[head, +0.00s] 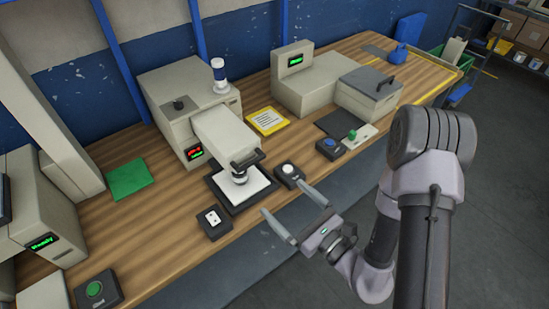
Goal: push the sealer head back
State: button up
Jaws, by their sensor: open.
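The sealer head (222,133) is a cream block that sticks out forward from a larger cream machine (180,88). A dark handle (248,160) is on its front end. A dark, round part (239,175) below the head is over a white plate on a black base (232,204); I cannot tell whether it touches the plate. My gripper (282,197) is open and empty, at the bench's front edge. Its fingers point toward the bench, to the lower right of the handle and apart from it.
A black box with a white button (288,174) stands between my gripper and the machine. A socket-like box (213,223) is left of the fingers. A second cream machine (318,82), a yellow-edged card (267,121) and a green pad (128,179) are also on the bench.

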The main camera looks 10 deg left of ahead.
notch_tip(320, 180, down, 2)
jog(key=w+b, duration=0.2)
jog(key=b, duration=1.6)
send_near(252, 163)
jog(key=x, duration=0.2)
jog(key=shift+m+h, duration=0.4)
jog(key=p+x, duration=0.1)
jog(key=x, duration=0.7)
jog(key=shift+w+a+r, duration=0.15)
jog(key=shift+a, duration=0.1)
